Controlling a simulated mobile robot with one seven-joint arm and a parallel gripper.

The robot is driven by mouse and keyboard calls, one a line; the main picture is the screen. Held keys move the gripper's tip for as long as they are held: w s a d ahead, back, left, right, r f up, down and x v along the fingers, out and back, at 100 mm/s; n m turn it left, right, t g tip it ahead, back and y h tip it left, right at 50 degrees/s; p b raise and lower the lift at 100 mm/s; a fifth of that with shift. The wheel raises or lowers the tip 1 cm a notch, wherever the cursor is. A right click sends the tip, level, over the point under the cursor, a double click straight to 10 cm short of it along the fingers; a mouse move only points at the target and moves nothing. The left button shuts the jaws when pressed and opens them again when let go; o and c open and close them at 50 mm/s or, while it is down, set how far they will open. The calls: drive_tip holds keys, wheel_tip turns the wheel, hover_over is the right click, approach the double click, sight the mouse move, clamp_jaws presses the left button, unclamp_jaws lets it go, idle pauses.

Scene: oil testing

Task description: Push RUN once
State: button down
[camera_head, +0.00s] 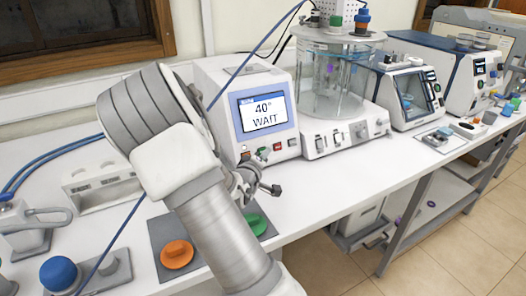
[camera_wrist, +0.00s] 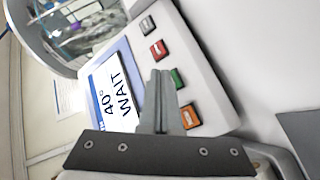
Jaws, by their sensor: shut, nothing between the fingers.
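The white tester (camera_head: 245,105) stands on the bench in the head view, its blue-framed screen (camera_head: 263,112) reading "40° WAIT". The screen (camera_wrist: 112,92) also shows, turned sideways, in the wrist view. Beside it runs a row of square buttons: grey (camera_wrist: 147,25), red (camera_wrist: 158,48), green (camera_wrist: 177,78) and orange (camera_wrist: 190,116). I cannot read a RUN label on any of them. My gripper (camera_wrist: 161,74) is shut and empty. Its fingertips appear beside the green button, over the panel; I cannot tell whether they touch. My arm hides part of the tester's left side in the head view.
A glass bath (camera_head: 335,75) on a white base stands right of the tester, with more instruments farther right. An orange knob (camera_head: 177,254) and a green knob (camera_head: 255,222) lie on dark plates in front. A blue-topped item (camera_head: 58,273) is at the lower left.

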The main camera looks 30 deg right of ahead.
drive_tip(key=shift+s+a+r+p, duration=0.1)
drive_tip(key=shift+s+r+p, duration=0.2)
drive_tip(key=shift+s, duration=0.45)
drive_tip(key=shift+s+r+p, duration=0.25)
drive_tip(key=shift+s+r, duration=0.1)
drive_tip(key=shift+s, duration=0.45)
drive_tip(key=shift+s+a+r+p, duration=0.1)
drive_tip(key=shift+s+r+p, duration=0.2)
drive_tip(key=shift+s, duration=0.45)
drive_tip(key=s+a+r+m+y+p, duration=0.1)
drive_tip(key=s+a+r+y, duration=0.1)
drive_tip(key=a+r+y, duration=0.3)
drive_tip(key=s+a+r+m+g+y, duration=0.1)
drive_tip(key=a+y, duration=0.2)
drive_tip(key=a, duration=0.4)
drive_tip(key=s+a+r+m+y+p, duration=0.1)
drive_tip(key=s+a+r+y, duration=0.2)
drive_tip(key=a, duration=0.4)
drive_tip(key=s+a+r+g, duration=0.1)
drive_tip(key=s+a+r, duration=0.1)
drive_tip(key=s, duration=0.7)
drive_tip(key=s+a+r+g+y+p, duration=0.1)
drive_tip(key=s+a+r+g, duration=0.1)
drive_tip(key=s+r, duration=0.3)
drive_tip(key=s, duration=0.4)
drive_tip(key=shift+g, duration=0.3)
